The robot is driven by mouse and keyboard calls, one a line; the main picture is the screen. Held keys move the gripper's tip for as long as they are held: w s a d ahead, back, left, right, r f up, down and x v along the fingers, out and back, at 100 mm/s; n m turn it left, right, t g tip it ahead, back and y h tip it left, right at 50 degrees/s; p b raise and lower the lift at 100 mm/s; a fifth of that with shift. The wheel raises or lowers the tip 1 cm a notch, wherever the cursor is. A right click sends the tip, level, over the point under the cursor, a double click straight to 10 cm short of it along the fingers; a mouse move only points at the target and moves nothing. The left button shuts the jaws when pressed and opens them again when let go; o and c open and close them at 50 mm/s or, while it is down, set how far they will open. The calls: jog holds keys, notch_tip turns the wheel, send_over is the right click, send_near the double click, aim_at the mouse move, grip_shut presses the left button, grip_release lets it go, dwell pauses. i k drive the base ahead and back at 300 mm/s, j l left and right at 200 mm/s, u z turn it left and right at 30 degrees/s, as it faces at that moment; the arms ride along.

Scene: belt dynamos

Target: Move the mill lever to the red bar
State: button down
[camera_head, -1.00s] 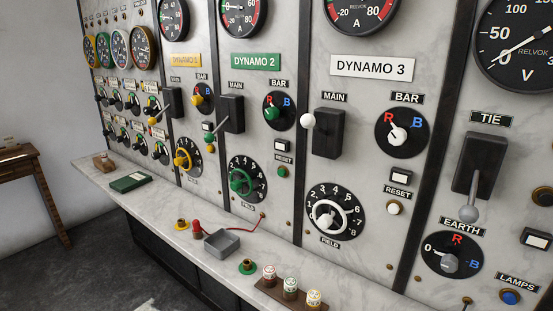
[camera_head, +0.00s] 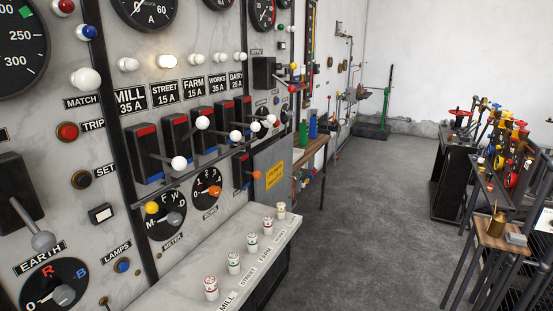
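The mill switch is a dark block (camera_head: 144,145) under the MILL 35 A label (camera_head: 131,101), left in the row of switches. It has a red strip at its top and a blue strip at its lower end. Its lever ends in a white knob (camera_head: 179,162) and sticks out from the panel, seemingly near mid-height, touching neither strip as far as I can tell. The street lever's white knob (camera_head: 202,122) sits higher than the mill knob. My gripper is not in view.
More switches with white knobs (camera_head: 236,135) crowd close to the right. A rail runs beneath them. A marble ledge (camera_head: 190,287) with several labelled fuses juts out below. Open grey floor (camera_head: 372,200) lies right; a rack of coloured levers (camera_head: 505,150) stands at far right.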

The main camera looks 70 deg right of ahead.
aim_at(179, 164)
jog(key=z, duration=1.7)
